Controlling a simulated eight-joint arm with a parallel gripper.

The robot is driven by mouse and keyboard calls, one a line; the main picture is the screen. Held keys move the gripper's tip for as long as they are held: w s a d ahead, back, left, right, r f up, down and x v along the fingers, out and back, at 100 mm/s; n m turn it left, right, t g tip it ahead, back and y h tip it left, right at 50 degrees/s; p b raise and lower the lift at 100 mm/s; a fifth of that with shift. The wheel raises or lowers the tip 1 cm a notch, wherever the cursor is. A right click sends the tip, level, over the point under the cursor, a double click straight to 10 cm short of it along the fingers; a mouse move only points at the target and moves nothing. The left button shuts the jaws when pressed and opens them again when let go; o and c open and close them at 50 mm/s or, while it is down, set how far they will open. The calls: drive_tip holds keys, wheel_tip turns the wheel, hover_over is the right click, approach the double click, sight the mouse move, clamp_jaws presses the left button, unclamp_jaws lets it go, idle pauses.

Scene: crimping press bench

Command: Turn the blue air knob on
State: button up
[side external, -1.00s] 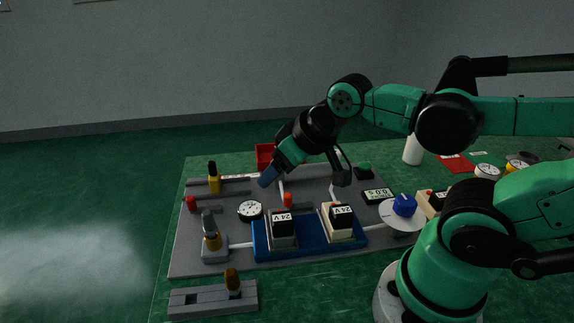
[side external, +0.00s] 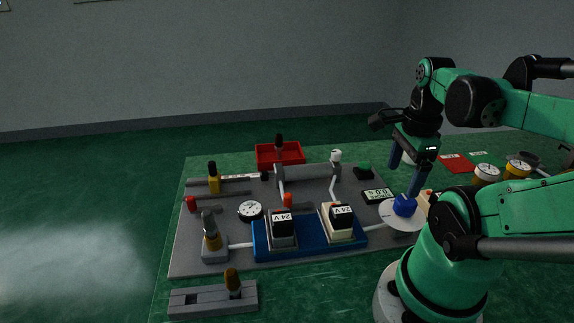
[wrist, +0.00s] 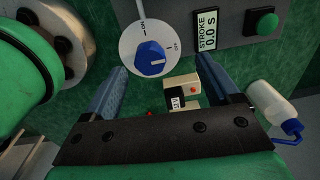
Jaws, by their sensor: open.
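The blue air knob (side external: 404,205) sits on a round white dial at the right front of the grey press board. In the wrist view the knob (wrist: 150,58) is seen on its white dial (wrist: 131,30), marked ON at the left and OFF at the right. The knob's white pointer mark is towards its lower right; its exact setting is hard to tell. My gripper (side external: 404,180) is above the knob, pointing down, with its blue fingers apart. In the wrist view my gripper (wrist: 162,84) is open and empty, with the knob ahead of the gap, not visibly touched.
A stroke display (wrist: 207,31) reading 0.0 S and a green button (wrist: 262,21) are beside the dial. A white bottle (wrist: 270,101) stands at the right of the wrist view. Two 24 V blocks stand on a blue base (side external: 300,246). A red bin (side external: 293,155) is behind.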

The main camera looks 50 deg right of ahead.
sight(407, 200)
drive_tip(key=s+m, duration=0.1)
drive_tip(key=m, duration=0.1)
drive_tip(key=shift+s+d+m, duration=0.1)
drive_tip(key=shift+s+m, duration=0.3)
drive_tip(key=shift+f, duration=2.8)
clamp_jaws()
